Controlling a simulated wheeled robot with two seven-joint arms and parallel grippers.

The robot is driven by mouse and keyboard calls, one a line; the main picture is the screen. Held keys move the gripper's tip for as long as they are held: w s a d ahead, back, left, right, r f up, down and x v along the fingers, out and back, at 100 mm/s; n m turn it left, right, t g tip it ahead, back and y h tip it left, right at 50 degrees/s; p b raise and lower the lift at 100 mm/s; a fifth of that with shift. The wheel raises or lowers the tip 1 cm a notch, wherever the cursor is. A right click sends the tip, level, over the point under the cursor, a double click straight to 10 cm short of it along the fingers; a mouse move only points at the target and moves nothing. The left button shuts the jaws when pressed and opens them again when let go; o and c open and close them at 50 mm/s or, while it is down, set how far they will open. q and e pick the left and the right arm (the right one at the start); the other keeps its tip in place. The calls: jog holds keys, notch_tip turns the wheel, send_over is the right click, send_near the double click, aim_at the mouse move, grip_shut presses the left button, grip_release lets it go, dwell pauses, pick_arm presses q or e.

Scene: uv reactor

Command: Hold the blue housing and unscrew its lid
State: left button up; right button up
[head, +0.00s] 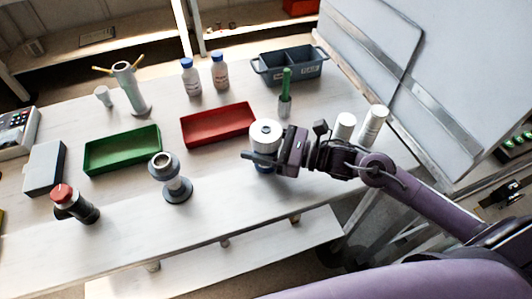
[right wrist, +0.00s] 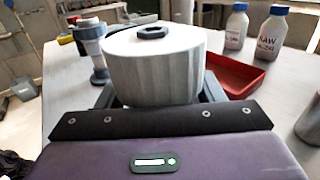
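The white ribbed lid (head: 265,131) has a dark hex piece on top and stands upright near the table's front right. A small bit of the blue housing (head: 263,170) shows below it; the rest is hidden by my right gripper. My right gripper (head: 268,157) reaches in from the right, with its fingers around the lid. In the right wrist view the lid (right wrist: 155,70) fills the space between the fingers, with no clear gap on either side. Whether they press on it I cannot tell. My left gripper is not in view.
A red tray (head: 219,124), a green tray (head: 122,150) and a grey flanged part (head: 172,180) lie to the left. Two white cylinders (head: 372,126) stand close behind my right arm. A green-handled tool in a holder (head: 285,104) stands behind the lid.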

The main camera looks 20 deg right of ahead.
jog(key=c, duration=0.8)
jog(key=shift+r, duration=0.2)
notch_tip(320, 180, up, 20)
jog(key=b, duration=0.2)
jog(key=shift+f, duration=0.15)
jog(key=o, duration=0.4)
jog(key=c, duration=0.8)
jog(key=f+t, duration=0.1)
jog(key=f, duration=0.2)
jog(key=d+f+m+t+h, duration=0.1)
jog(key=f, duration=0.2)
jog(key=s+d+f+m+h, duration=0.1)
jog(key=f, duration=0.2)
jog(key=shift+d+f+t, duration=0.15)
jog(key=shift+f+t, duration=0.05)
jog(key=shift+t, duration=0.2)
jog(key=shift+c, duration=0.2)
jog(key=s+d+f+m+t+h, duration=0.3)
jog(key=d+f+h, duration=0.1)
jog(key=f, duration=0.4)
jog(key=shift+s+d+f+p, duration=0.2)
jog(key=shift+d+p, duration=0.1)
jog(key=shift+d, duration=0.1)
